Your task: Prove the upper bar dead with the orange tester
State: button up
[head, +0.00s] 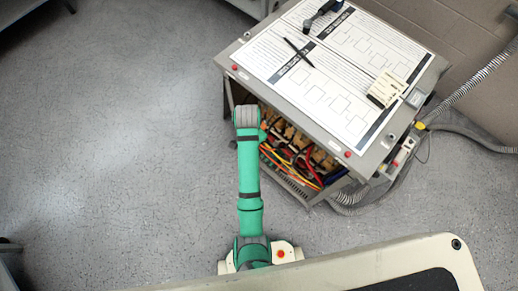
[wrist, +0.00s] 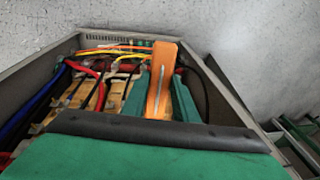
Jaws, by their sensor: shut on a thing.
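The orange tester (wrist: 163,70) stands up between the two green fingers of my gripper (wrist: 158,97) in the wrist view. The gripper is shut on it, inside or over the open transformer cabinet. In the head view my green arm reaches to the cabinet (head: 290,185) at its left front side, and the gripper and tester are hidden there. Tan blocks with metal parts (wrist: 72,97) and coloured cables (wrist: 95,52) lie left of the tester in the wrist view. I cannot tell which part is the upper bar, or whether the tester touches anything.
The cabinet's grey walls (wrist: 228,88) stand close around the gripper. Its top carries a printed sheet (head: 335,75), a black pen (head: 298,52), a dark tool (head: 322,12) and a pale tag (head: 386,88). Grey conduits (head: 470,85) run at the right. Floor at the left is clear.

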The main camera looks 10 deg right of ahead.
jog(key=s+d+f+m+h, duration=0.1)
jog(key=s+d+f+m, duration=0.15)
jog(key=s+f, duration=0.2)
jog(key=w+d+r, duration=0.1)
jog(key=w+d, duration=0.3)
jog(key=d, duration=0.2)
jog(key=shift+m, duration=0.45)
jog(key=shift+w+d, duration=0.3)
jog(key=shift+d, duration=0.15)
dwell(2.0)
jog(key=s+a, duration=0.4)
jog(key=a, duration=0.1)
jog(key=shift+s+a, duration=0.15)
jog(key=shift+a, duration=0.15)
dwell(0.6)
